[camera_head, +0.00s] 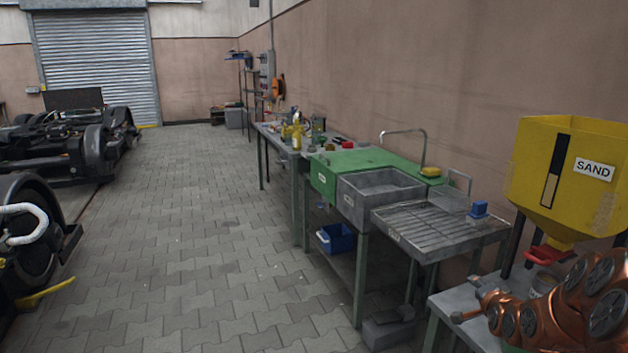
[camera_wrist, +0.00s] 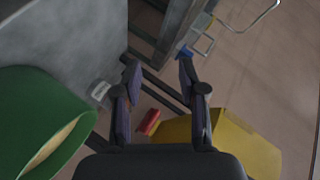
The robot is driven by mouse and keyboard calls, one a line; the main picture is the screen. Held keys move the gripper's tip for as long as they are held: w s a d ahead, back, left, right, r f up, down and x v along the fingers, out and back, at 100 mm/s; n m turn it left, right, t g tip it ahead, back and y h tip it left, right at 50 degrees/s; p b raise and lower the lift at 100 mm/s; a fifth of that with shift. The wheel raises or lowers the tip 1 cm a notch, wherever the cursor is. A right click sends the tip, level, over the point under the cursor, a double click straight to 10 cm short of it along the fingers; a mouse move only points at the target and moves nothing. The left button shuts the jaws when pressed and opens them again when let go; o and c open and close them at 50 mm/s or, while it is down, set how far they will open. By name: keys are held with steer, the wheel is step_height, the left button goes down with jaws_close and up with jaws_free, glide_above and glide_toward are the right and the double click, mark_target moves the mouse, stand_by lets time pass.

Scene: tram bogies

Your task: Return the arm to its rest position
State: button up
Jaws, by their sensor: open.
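My gripper (camera_wrist: 157,72) is open in the wrist view. Its two dark fingers stand apart, and nothing shows between them except the background. Copper-coloured arm links (camera_head: 565,315), which look like mine, are at the lower right of the head view, in front of the sand hopper's stand and over a grey bench. Part of the arm is cut off by the right edge. The fingers are hard to make out in the head view.
A yellow sand hopper (camera_head: 565,175) with a red outlet slide (camera_head: 548,255) stands close by at the right; it also shows in the wrist view (camera_wrist: 245,145). A green rounded object (camera_wrist: 40,115) is near my gripper. A sink (camera_head: 380,188) and drain rack (camera_head: 440,228) stand left.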

steer(key=s+a+n+g+y, duration=0.2)
steer(key=s+a+n+g, duration=0.2)
steer(key=s+a, duration=0.45)
steer(key=s+a+n+g+y, duration=0.1)
steer(key=s+a+n+g, duration=0.3)
steer(key=a, duration=0.7)
steer(key=s+a+r+n+g, duration=0.1)
steer(key=s+a+n+g, duration=0.2)
steer(key=s, duration=0.8)
steer(key=s+a+r+n+g, duration=0.15)
steer(key=s+a, duration=0.35)
steer(key=s, duration=0.5)
steer(key=s+a+r+n+g, duration=0.1)
steer(key=s+a+n+g, duration=0.2)
steer(key=s, duration=0.8)
steer(key=s+d+p+v, duration=0.1)
steer(key=s+p+v, duration=0.2)
steer(key=p+v, duration=1.1)
step_height(320, 180, up, 2)
steer(key=shift+w+a+r+t+y, duration=0.1)
steer(key=shift+w+a+t+y, duration=0.2)
steer(key=shift+t+y, duration=0.1)
steer(key=shift+d+m, duration=0.15)
steer(key=shift+m, duration=0.1)
